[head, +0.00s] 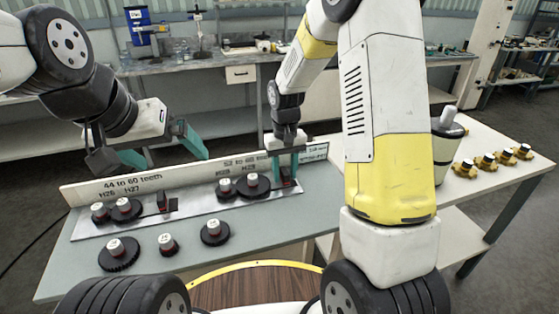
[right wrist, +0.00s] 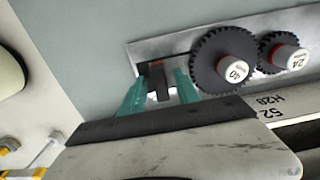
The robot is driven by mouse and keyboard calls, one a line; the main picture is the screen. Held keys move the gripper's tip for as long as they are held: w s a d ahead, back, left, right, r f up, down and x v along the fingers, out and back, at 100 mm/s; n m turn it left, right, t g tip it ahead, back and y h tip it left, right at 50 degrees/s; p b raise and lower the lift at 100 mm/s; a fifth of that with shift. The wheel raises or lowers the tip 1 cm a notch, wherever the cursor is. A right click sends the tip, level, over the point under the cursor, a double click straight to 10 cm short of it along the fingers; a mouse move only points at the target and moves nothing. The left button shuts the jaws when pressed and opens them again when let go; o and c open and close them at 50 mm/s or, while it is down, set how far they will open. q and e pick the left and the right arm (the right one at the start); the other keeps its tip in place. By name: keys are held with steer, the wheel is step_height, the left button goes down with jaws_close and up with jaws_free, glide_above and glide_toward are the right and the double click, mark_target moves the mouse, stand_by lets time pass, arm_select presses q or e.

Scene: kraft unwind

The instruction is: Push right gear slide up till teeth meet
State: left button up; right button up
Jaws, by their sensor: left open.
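The right gear slide carries a large dark gear with a white cap marked 40 (head: 252,185), also in the right wrist view (right wrist: 222,62). Beside it is a smaller gear marked 24 (head: 225,188), also there (right wrist: 284,52). Their rims look very close; I cannot tell whether the teeth mesh. The slide's dark upright handle (right wrist: 158,82) stands between the teal fingers of my right gripper (right wrist: 160,88), with a gap visible on one side. In the head view this gripper (head: 284,165) reaches down at the plate's right end. My left gripper (head: 165,150) is open and empty above the label board.
A second gear pair (head: 126,209) and its slide handle (head: 163,202) are on the plate's left. Loose gears (head: 118,253) lie in front. The label board (head: 130,183) runs behind the plate. Several yellow-based parts (head: 488,161) stand on the right table.

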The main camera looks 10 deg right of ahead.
steer(key=shift+r, duration=3.95)
steer(key=shift+r, duration=0.1)
steer(key=s+d+r+t+y, duration=0.1)
steer(key=s+d+r+t, duration=0.1)
steer(key=s+r, duration=0.5)
steer(key=s+d+r+m+t+y, duration=0.1)
steer(key=s+r+t, duration=0.3)
steer(key=s, duration=1)
step_height(320, 180, up, 4)
steer(key=shift+s+d+f+m, duration=0.25)
steer(key=shift+d+m, duration=0.05)
steer(key=shift+d, duration=0.4)
